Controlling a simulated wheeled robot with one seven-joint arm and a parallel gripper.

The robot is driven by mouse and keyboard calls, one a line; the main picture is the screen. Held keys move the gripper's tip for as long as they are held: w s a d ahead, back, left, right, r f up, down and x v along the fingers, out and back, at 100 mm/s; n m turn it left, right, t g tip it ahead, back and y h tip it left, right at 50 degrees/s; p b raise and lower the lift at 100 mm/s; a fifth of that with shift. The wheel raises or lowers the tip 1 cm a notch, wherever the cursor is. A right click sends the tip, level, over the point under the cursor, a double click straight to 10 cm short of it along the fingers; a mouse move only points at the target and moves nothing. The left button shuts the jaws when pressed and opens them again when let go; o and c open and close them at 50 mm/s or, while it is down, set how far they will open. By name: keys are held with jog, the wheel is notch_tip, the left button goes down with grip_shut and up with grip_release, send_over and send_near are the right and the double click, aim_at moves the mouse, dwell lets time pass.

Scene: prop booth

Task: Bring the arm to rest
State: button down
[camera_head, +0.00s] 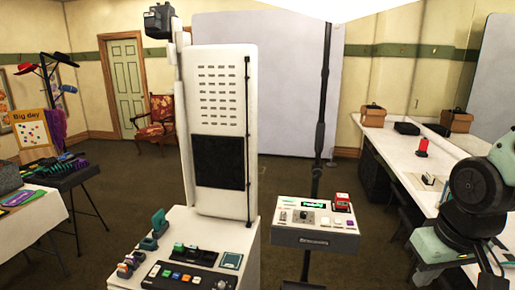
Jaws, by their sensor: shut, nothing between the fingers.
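My arm shows at the right edge, with pale green-grey housings around dark joints, partly cut off by the frame. My gripper (495,262) is at its lower end, in the bottom right corner, with thin dark fingers. It is shut and empty. It is seen in front of the long white counter, and nothing is seen touching it.
A white console (190,262) with buttons and a tall panel (222,130) stands centre-left. A grey control box (312,240) is right of it. A long white counter (395,150) runs along the right wall. Tables with props stand left. Brown carpet (130,195) is clear behind the console.

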jog(key=s+a+f+n+g+b, duration=0.1)
jog(key=s+a+f+n+b, duration=0.2)
jog(key=s+a+f+b, duration=0.1)
jog(key=s+a+f+n+g+b, duration=0.1)
jog(key=s+a+f+n+b, duration=0.2)
jog(key=s+a+f+b, duration=0.2)
jog(key=s+a, duration=0.3)
jog(key=a, duration=0.3)
jog(key=shift+a+f+n+b, duration=0.2)
jog(key=shift+f+n+b, duration=0.05)
jog(key=shift+n+b, duration=0.15)
